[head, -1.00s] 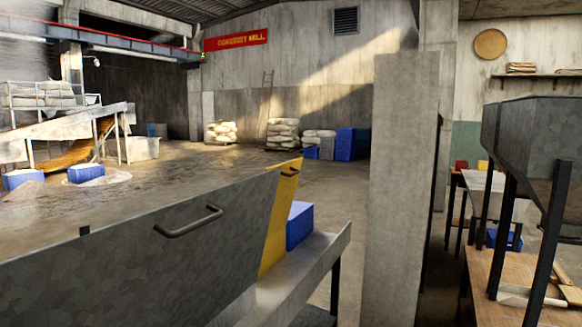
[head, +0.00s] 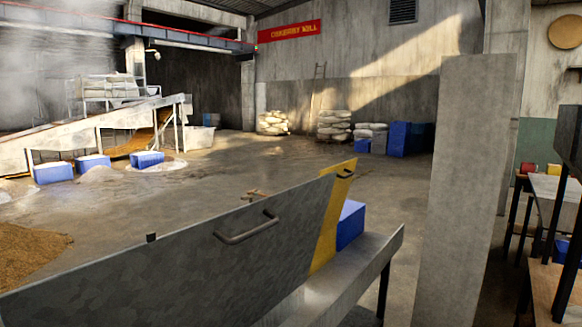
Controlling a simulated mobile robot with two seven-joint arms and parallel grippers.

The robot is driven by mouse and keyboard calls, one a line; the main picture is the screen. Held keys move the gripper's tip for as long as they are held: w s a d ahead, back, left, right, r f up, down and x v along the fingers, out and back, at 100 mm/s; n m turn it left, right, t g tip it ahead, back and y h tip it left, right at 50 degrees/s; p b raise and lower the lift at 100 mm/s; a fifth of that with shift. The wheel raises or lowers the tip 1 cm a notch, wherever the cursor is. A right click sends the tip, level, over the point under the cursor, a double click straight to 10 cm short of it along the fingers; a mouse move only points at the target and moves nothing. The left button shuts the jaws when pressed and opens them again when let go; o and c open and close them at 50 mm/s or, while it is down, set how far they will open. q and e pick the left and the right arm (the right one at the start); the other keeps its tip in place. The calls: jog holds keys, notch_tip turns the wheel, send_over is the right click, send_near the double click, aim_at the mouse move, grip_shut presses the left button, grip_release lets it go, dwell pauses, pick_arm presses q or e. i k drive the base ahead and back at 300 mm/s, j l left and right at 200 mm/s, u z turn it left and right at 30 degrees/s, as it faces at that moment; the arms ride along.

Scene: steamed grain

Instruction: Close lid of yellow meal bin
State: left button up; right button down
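The yellow panel (head: 330,222), which looks like the raised lid of the yellow meal bin, stands tilted up right of centre in the head view. A dark handle (head: 346,174) is near its top edge. A large grey metal panel (head: 150,270) with its own bar handle (head: 247,228) stands up in front and hides part of the yellow one. The yellow bin's body is hidden. Neither of my grippers is in view.
A grain heap (head: 28,250) lies at left; open floor spreads in the middle.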

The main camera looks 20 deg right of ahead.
aim_at(346, 170)
jog(key=i+l+u, duration=0.15)
jog(key=l+u, duration=0.65)
jog(key=i+l+u, duration=0.1)
jog(key=l, duration=0.3)
jog(key=l+u, duration=0.15)
jog(key=l, duration=0.3)
